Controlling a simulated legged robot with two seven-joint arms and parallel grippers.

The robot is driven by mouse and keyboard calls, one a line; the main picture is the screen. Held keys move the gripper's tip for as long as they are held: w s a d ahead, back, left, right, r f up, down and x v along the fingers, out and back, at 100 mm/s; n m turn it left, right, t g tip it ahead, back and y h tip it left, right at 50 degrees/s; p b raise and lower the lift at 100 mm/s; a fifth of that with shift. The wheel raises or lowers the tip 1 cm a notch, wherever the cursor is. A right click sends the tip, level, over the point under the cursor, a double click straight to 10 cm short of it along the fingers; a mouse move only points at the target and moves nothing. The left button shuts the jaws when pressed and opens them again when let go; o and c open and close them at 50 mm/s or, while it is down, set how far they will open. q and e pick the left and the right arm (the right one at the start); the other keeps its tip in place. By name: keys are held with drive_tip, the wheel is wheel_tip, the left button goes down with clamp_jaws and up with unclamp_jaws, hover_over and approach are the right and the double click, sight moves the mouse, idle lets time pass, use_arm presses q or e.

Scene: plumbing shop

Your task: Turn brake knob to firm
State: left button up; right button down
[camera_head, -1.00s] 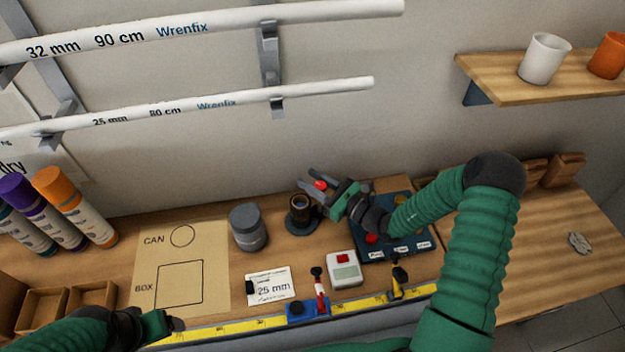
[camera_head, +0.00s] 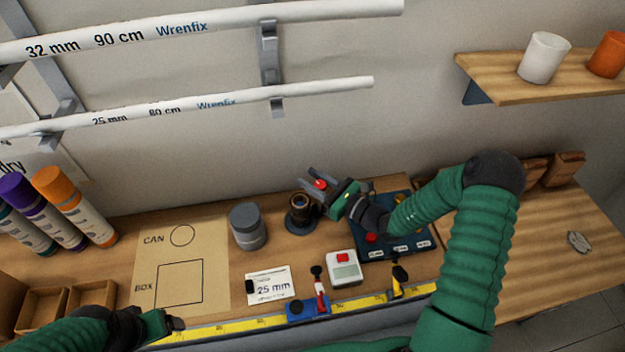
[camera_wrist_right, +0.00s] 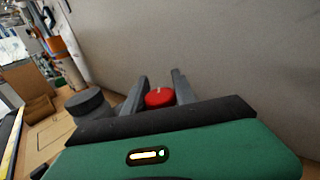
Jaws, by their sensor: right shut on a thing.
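A red round knob (camera_head: 320,184) shows at the back of the bench, between the fingers of my right gripper (camera_head: 322,182). In the right wrist view the red knob (camera_wrist_right: 159,97) has a small pale mark on top, and the right gripper's fingers (camera_wrist_right: 160,92) stand on either side of it. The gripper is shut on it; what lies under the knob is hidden. A dark blue panel (camera_head: 408,248) with white labels and another red part lies under my right arm, partly covered; its labels are too small to read. My left gripper (camera_head: 172,324) is at the lower left, away from these.
A brass fitting on a dark base (camera_head: 300,212) stands close beside the right gripper. A grey can (camera_head: 248,228), a white box with a red button (camera_head: 344,268) and a 25 mm card (camera_head: 271,287) are nearby. A yellow tape (camera_head: 240,328) runs along the front edge.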

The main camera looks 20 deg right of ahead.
drive_tip(key=shift+w+d+r, duration=0.1)
drive_tip(key=shift+w+r, duration=0.05)
drive_tip(key=shift+r, duration=0.25)
drive_tip(key=c, duration=1.2)
unclamp_jaws()
drive_tip(key=shift+c, duration=0.2)
drive_tip(key=shift+o, duration=1)
drive_tip(key=shift+w+f, duration=0.1)
drive_tip(key=shift+f, duration=0.2)
drive_tip(key=b+v, duration=0.1)
drive_tip(key=v, duration=1.1)
